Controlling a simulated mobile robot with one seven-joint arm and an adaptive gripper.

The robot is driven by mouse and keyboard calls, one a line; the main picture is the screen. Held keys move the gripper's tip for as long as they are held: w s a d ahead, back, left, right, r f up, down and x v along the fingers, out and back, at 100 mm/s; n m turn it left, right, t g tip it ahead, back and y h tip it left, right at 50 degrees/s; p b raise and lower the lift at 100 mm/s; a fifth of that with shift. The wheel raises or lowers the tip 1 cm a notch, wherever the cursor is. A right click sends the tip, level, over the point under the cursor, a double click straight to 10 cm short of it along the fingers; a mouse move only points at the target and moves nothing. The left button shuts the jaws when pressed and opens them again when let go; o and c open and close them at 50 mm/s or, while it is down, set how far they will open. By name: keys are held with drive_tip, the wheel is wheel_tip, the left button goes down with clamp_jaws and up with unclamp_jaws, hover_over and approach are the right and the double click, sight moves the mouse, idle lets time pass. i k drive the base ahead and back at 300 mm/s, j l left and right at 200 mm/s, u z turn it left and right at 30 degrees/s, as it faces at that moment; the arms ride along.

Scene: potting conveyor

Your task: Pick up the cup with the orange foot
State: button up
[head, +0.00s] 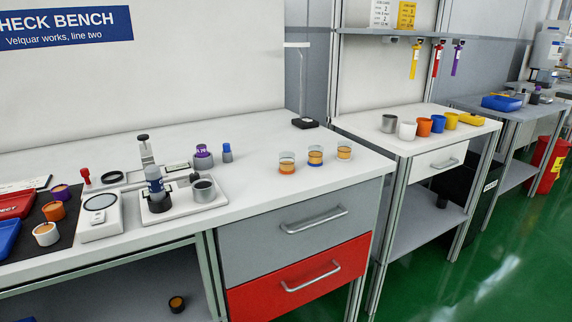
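Three small clear cups with amber contents stand upright in a row on the right part of the white bench top. The left cup (287,163) has an orange foot. The middle cup (315,156) has a blue foot. The right cup (344,151) shows an amber band; its foot looks pale, but it is too small to be sure. The cups stand apart from one another and nothing covers them. My gripper is not in this view.
Left of the cups are a stand with a metal cup (203,190), a purple-topped pot (203,156) and a small blue-capped bottle (227,152). A black block (305,123) lies behind. Bench space around the cups is clear. Another table (405,143) holds several coloured cups.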

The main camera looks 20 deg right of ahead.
sight(287, 158)
drive_tip(key=l, duration=0.5)
drive_tip(key=i+l+z, duration=0.15)
drive_tip(key=l, duration=0.8)
drive_tip(key=i+l+z, duration=0.15)
drive_tip(key=l, duration=0.3)
